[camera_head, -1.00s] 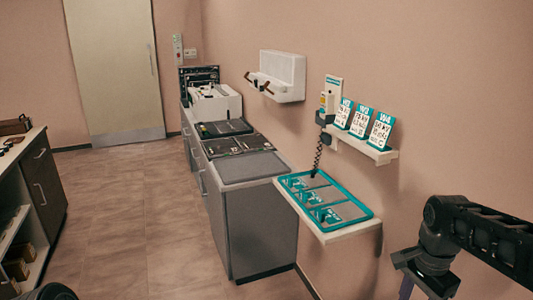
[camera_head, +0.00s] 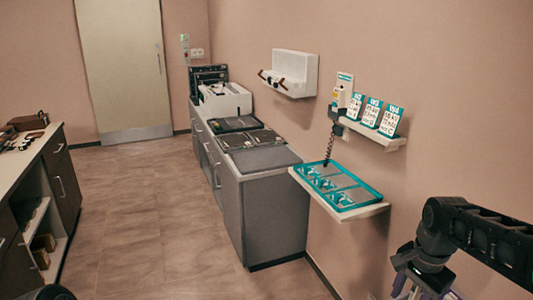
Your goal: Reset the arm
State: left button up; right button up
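My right arm comes in from the right edge, with its black wrist bent downward. My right gripper (camera_head: 408,288) is at the bottom right and partly cut off by the frame's lower edge; its fingers point down and look apart, with nothing seen between them. It is in front of and below the wall shelf with the teal tray (camera_head: 352,197), and apart from it. Only a dark rounded piece, likely of my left arm, shows at the bottom left; my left gripper is out of view.
A grey cabinet (camera_head: 265,215) with dark trays stands along the right wall. A wall shelf (camera_head: 380,138) holds teal cards beside a coiled-cord handset (camera_head: 338,100). A dark cabinet (camera_head: 62,178) stands at the left. The floor between is clear, up to a door (camera_head: 122,65).

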jog(key=w+a+f+n+t+y, duration=0.1)
jog(key=w+a+f+n+t, duration=0.2)
jog(key=w+a+f+n, duration=0.3)
jog(key=a+f+n+t+y, duration=0.1)
jog(key=a+f+n+y, duration=0.15)
jog(key=a+f, duration=0.9)
jog(key=s+a+f+n+g, duration=0.1)
jog(key=s+a+f+g, duration=0.1)
jog(key=s+a+f, duration=0.3)
jog(key=s+a+f+n+g, duration=0.2)
jog(key=s+a+f, duration=0.4)
jog(key=s+f, duration=0.7)
jog(key=s, duration=0.5)
jog(key=shift+s+a+f+g+y, duration=0.15)
jog(key=shift+s+f+g+y, duration=0.15)
jog(key=shift+s+f+y, duration=0.05)
jog(key=shift+c, duration=0.2)
